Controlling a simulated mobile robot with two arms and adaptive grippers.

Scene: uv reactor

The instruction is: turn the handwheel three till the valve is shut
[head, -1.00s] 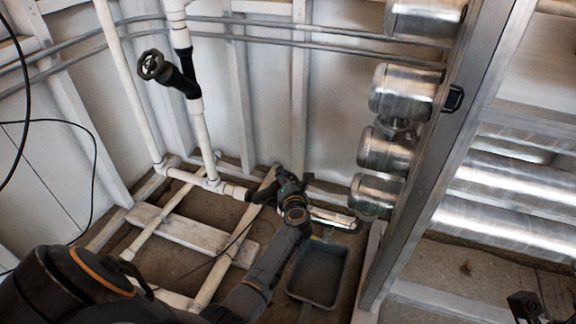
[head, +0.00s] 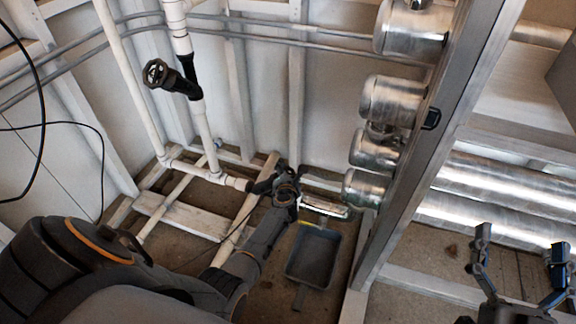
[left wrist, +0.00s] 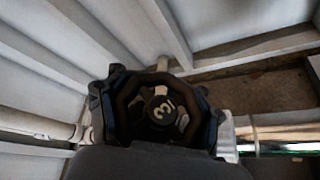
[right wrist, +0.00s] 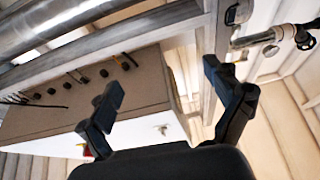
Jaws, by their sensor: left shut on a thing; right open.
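The handwheel three (left wrist: 162,110) is a dark, many-sided wheel with a white "3" on its hub, seen close up in the left wrist view. My left gripper (left wrist: 158,108) is shut on it, with black fingers at both sides of the rim. In the head view my left gripper (head: 284,181) is low at the wall, at the white pipe run, and hides most of the wheel. The valve's inside does not show. My right gripper (head: 521,246) is open and empty at the lower right; its spread fingers also show in the right wrist view (right wrist: 166,86).
Another dark handwheel (head: 156,74) sits on a black valve higher at the left. Shiny metal cylinders (head: 392,102) and a grey metal post (head: 440,115) stand to the right of my left arm. A grey tray (head: 313,256) lies on the floor below.

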